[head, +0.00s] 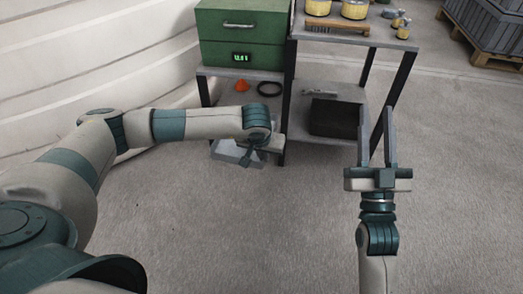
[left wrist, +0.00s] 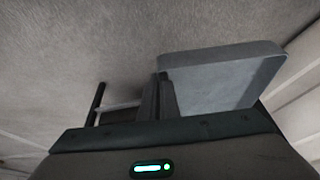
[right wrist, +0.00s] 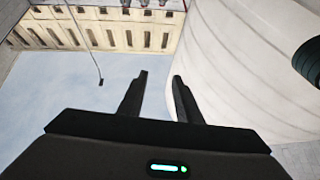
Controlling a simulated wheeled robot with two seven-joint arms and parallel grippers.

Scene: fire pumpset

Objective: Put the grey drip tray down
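The grey drip tray (head: 229,152) is a shallow grey tray low beside the shelf unit, partly hidden by my left gripper. In the left wrist view the tray (left wrist: 222,77) extends to the right of the fingers, tilted in the picture. My left gripper (left wrist: 160,88) is closed on the tray's near edge; in the head view it (head: 246,154) hangs at the tray. I cannot tell whether the tray touches anything below. My right gripper (head: 377,140) is open and empty, fingers pointing up; its open fingers also show in the right wrist view (right wrist: 160,78).
A shelf unit (head: 344,42) stands ahead, with a green case (head: 243,54) on its left part. An orange item (head: 241,86) and a black ring (head: 270,88) lie on the left lower shelf. A black box (head: 333,117) is low on the right. Open floor (head: 290,220) lies in front.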

